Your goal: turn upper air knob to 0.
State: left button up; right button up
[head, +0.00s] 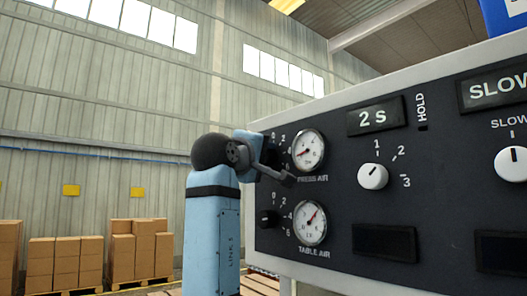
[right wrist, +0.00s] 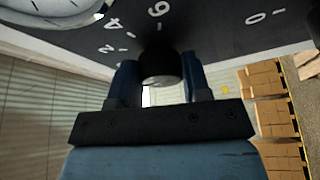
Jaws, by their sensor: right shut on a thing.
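The upper air knob is a small black knob beside the PRESS AIR gauge (head: 308,150) on the dark panel. In the head view my right gripper (head: 270,168) covers it, with only scale marks showing around it. In the right wrist view the black knob (right wrist: 160,68) sits between the two dark blue fingers of my right gripper (right wrist: 158,82), which is shut on it. Scale figures 4, 6 and 0 show on the panel around it. I cannot make out where the knob points. My left gripper is not in view.
Below is another black knob (head: 267,218) beside the TABLE AIR gauge (head: 310,222). To the right are a white knob (head: 373,176) under a "2 s" display (head: 375,116) and a second white knob (head: 512,163). Cartons (head: 140,248) stand far behind at left.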

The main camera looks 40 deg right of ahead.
jog(key=shift+r+n+p, duration=0.1)
jog(key=shift+n+p, duration=0.2)
jog(key=shift+n, duration=0.4)
jog(key=shift+y, duration=0.3)
jog(key=o, duration=0.9)
jog(key=b+v, duration=0.3)
jog(key=v, duration=1.1)
jog(key=shift+b, duration=0.3)
jog(key=shift+w, duration=0.1)
